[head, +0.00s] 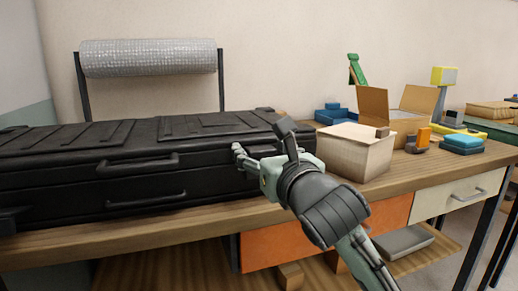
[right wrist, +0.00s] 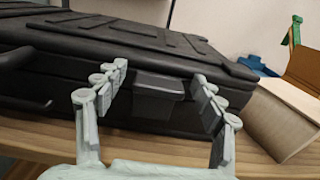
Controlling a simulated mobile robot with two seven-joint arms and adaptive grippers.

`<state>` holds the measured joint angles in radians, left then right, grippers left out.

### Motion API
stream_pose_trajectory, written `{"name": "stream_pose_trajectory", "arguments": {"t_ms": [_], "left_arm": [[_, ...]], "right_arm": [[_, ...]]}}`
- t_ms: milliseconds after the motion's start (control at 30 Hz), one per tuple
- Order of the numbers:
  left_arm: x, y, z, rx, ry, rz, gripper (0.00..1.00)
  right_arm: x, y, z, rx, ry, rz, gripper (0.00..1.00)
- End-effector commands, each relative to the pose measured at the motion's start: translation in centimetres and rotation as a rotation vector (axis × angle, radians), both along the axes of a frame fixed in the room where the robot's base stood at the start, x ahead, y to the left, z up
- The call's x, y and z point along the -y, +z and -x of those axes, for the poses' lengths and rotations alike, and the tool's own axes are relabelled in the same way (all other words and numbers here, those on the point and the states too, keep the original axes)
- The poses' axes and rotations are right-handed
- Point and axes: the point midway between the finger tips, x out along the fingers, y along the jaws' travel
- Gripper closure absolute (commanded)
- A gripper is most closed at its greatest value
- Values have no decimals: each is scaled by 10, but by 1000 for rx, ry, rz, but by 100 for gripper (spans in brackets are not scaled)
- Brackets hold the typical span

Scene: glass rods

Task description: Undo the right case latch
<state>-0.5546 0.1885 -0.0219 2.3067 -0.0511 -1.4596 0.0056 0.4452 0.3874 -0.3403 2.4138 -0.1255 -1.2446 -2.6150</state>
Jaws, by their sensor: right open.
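A black hard case (head: 120,150) lies shut on the wooden workbench, with two handles on its front. My right gripper (head: 262,150) is at the right end of the case's front and hides the right latch in the head view. In the right wrist view the right latch (right wrist: 158,94) is a black block on the case front, and it looks closed. The open fingers of my right gripper (right wrist: 163,85) stand to its left and right with a gap, and nothing is between them but the latch beyond. My left gripper is not in view.
A pale box (head: 354,150) stands on the bench just right of my right gripper. An open cardboard box (head: 405,112) and small coloured items are farther right. A roll of bubble wrap (head: 148,58) hangs behind the case.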

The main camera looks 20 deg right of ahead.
Motion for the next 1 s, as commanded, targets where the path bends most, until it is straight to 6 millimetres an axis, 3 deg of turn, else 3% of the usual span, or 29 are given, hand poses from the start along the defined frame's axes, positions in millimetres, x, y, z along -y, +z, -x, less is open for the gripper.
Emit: {"name": "stream_pose_trajectory", "arguments": {"t_ms": [233,767,1000], "left_arm": [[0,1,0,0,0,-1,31],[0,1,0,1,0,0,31],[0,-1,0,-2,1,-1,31]], "right_arm": [[0,0,0,0,0,0,32],[0,0,0,0,-1,0,98],[0,-1,-1,5,-1,0,100]]}}
